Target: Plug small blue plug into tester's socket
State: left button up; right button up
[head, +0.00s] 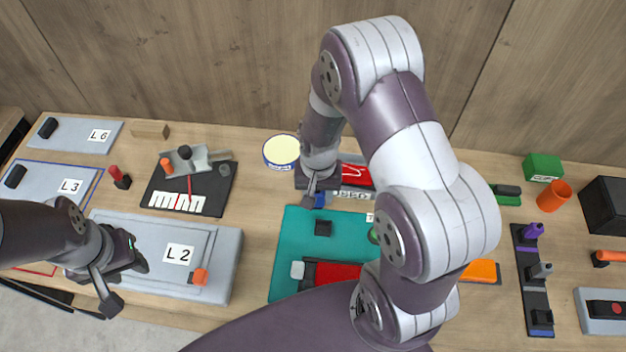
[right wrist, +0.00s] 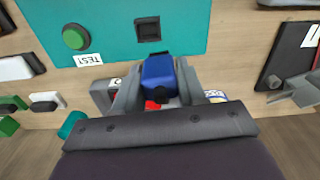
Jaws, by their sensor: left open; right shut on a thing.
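The small blue plug (head: 320,200) is held between the fingers of my right gripper (head: 315,198), at the far edge of the teal tester (head: 287,245). In the right wrist view the blue plug (right wrist: 158,72) sits between the fingertips (right wrist: 158,85), just short of the socket. The tester's black square socket (head: 323,228) is empty; it also shows in the right wrist view (right wrist: 148,29). The plug's height above the surface is hard to tell.
A green button (right wrist: 76,38) and a TEST label (right wrist: 88,59) lie beside the socket on the tester. The L2 panel (head: 225,270) is left of the tester. A blue-rimmed round container (head: 281,150) stands behind it. My right arm hides much of the tester's right side.

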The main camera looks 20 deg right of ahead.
jog(key=shift+m, duration=0.5)
jog(key=f+b, duration=0.1)
jog(key=s+f+b, duration=0.1)
jog(key=f, duration=0.1)
jog(key=s+f+b, duration=0.1)
jog(key=f+b, duration=0.1)
jog(key=shift+s+d, duration=0.25)
pick_arm(q)
jog(key=shift+d+f, duration=0.2)
jog(key=shift+f, duration=1.05)
jog(key=shift+s, duration=0.1)
jog(key=shift+r+p, duration=0.4)
jog(key=shift+r, duration=0.05)
pick_arm(e)
jog(key=shift+r, duration=0.1)
pick_arm(q)
jog(key=shift+f+b, duration=1.15)
jog(key=shift+f, duration=0.05)
pick_arm(e)
jog(key=shift+f, duration=1.7)
